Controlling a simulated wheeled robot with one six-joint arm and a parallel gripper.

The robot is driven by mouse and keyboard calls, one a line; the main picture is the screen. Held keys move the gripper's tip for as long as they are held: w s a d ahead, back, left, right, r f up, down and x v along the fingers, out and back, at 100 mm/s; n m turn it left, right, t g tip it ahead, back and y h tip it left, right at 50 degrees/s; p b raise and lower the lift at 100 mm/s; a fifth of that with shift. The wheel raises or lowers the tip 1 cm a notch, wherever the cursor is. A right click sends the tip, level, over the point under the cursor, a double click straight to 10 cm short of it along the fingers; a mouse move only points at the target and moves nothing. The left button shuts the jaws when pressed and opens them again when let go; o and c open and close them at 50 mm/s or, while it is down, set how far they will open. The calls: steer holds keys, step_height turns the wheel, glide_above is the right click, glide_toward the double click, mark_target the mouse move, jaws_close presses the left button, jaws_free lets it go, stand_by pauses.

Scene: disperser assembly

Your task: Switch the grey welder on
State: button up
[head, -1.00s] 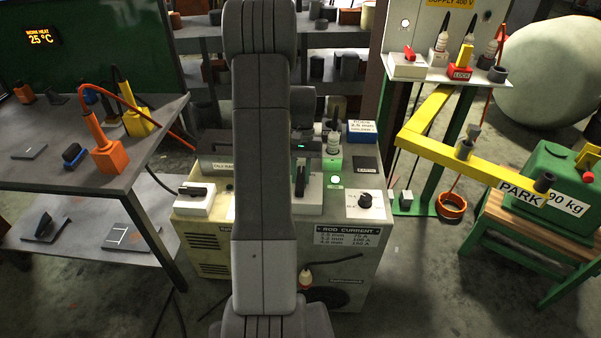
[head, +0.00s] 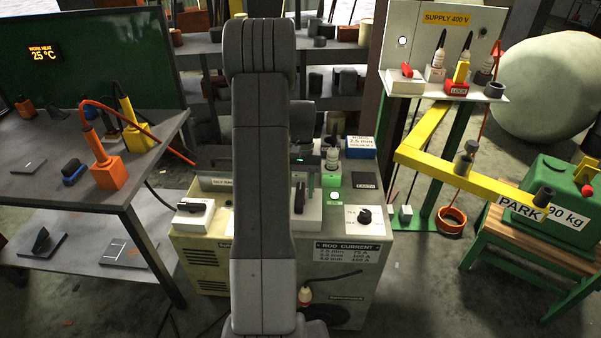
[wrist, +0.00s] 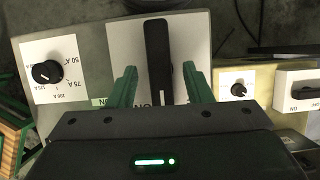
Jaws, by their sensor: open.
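The grey welder (head: 345,285) stands in the middle of the head view, with a ROD CURRENT label on its front. Its black lever switch (wrist: 158,62) sits on a white plate in the wrist view. The lever lies lengthwise in the picture, its white mark at the lower end; lettering beside it is partly covered. The lever also shows in the head view (head: 299,197), beside my arm. My gripper (wrist: 160,80) is open, its green fingers on either side of the lever's lower part. I cannot tell whether they touch it. In the head view my arm hides most of the gripper.
A current dial (wrist: 46,72) is on the welder beside the lever. A cream machine (head: 205,255) with its own black switch (head: 190,207) stands close by. A bench (head: 120,180) is at left; a yellow PARK arm (head: 430,152) and green weight (head: 560,205) are at right.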

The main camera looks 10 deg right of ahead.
steer(key=v, duration=1.3)
steer(key=shift+d, duration=0.1)
steer(key=x, duration=1.3)
steer(key=shift+s+f, duration=0.15)
steer(key=shift+f, duration=0.15)
